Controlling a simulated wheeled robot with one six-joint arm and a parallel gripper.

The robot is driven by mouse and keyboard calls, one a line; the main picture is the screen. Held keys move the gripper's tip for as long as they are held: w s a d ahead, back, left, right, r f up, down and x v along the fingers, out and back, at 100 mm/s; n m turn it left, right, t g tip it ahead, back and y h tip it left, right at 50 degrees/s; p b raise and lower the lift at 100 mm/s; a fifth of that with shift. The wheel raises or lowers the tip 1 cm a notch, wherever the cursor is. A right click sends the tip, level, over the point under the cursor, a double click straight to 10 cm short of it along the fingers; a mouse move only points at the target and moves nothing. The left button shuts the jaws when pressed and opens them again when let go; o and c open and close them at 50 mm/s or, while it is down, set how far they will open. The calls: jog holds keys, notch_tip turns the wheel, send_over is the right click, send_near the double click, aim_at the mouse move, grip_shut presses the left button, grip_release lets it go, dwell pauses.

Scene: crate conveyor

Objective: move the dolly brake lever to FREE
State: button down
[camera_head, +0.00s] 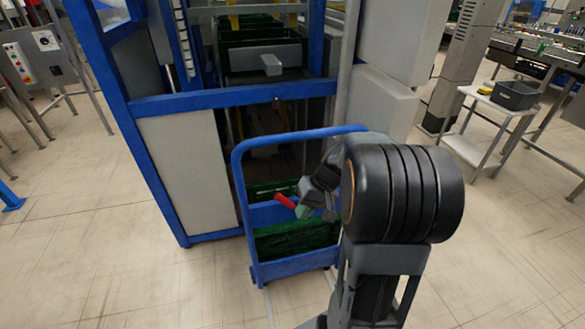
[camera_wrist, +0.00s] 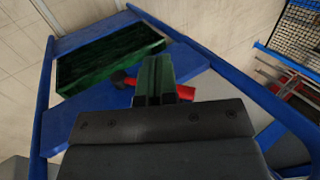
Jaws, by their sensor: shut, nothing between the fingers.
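The blue dolly (camera_head: 240,190) stands in front of the blue-framed machine, with a tall handle frame. Its brake lever (camera_head: 285,201) is red and sits at the left of my gripper (camera_head: 305,211). In the wrist view the red lever (camera_wrist: 186,92) shows on both sides of my gripper (camera_wrist: 154,70), whose shut fingers hide its middle. A dark knob is at its left end. The fingers are empty and at or very near the lever; I cannot tell whether they touch it. No FREE marking is readable.
A green crate (camera_head: 297,240) lies on the dolly; it also shows in the wrist view (camera_wrist: 110,55). The blue-framed machine (camera_head: 240,104) rises right behind the dolly. A white cart (camera_head: 497,105) with a dark bin stands at the right. Floor left of the dolly is clear.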

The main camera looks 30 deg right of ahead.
aim_at(293, 205)
jog(key=w+d+r+m+t+y+p, duration=0.1)
jog(key=w+d+r+t+y+p, duration=0.25)
jog(key=d+r+p, duration=0.4)
jog(key=x, duration=0.4)
jog(key=d+f+x, duration=0.1)
jog(key=x, duration=0.3)
jog(key=d+f+x, duration=0.1)
jog(key=x, duration=0.3)
jog(key=shift+w, duration=0.1)
